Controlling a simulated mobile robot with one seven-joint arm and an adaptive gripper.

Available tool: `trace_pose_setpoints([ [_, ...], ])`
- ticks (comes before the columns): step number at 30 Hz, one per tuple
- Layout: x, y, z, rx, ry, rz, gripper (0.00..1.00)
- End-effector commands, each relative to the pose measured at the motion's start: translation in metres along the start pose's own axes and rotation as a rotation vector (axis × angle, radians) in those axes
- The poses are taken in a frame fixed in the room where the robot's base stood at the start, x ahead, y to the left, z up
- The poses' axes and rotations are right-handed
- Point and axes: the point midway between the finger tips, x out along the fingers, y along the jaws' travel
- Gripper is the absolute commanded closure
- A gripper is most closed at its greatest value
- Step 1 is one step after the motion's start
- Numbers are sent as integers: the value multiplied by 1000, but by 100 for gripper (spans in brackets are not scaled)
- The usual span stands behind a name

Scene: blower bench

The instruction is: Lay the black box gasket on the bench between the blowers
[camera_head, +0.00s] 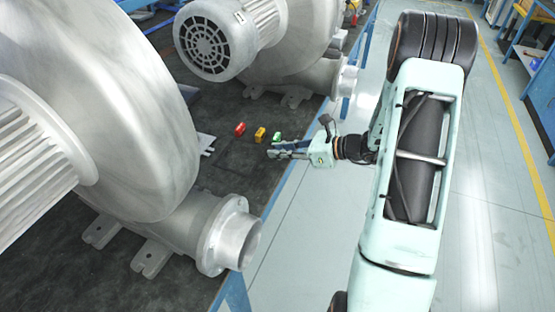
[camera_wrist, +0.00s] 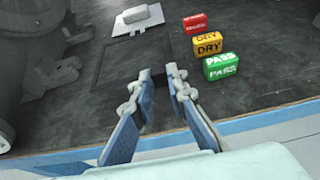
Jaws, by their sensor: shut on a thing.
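The black box gasket (camera_wrist: 98,66) shows faintly in the wrist view as a thin dark rectangular frame, low over the dark bench top. Whether it touches the bench is hard to tell, black on black. My gripper (camera_wrist: 159,74) is shut on its near right side, the fingertips close together. In the head view my gripper (camera_head: 276,151) is over the bench's front edge, between the near blower (camera_head: 135,130) and the far blower (camera_head: 235,35).
Right of the gasket stand small red (camera_wrist: 195,23), yellow (camera_wrist: 207,43) and green (camera_wrist: 220,66) blocks, the last two marked DRY and PASS. A pale plate with a block (camera_wrist: 138,21) lies behind. The near blower's outlet flange (camera_head: 228,236) juts toward the bench edge.

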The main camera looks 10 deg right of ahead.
Motion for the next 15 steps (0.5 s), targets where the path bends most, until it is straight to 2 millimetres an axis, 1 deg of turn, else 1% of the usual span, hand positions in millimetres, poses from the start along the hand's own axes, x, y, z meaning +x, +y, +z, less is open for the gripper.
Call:
trace_pose_setpoints([
  [3, 7, 1, -18, 5, 0, 1, 99],
  [6, 12, 1, -29, 4, 0, 1, 99],
  [15, 13, 0, -31, 1, 0, 0, 99],
])
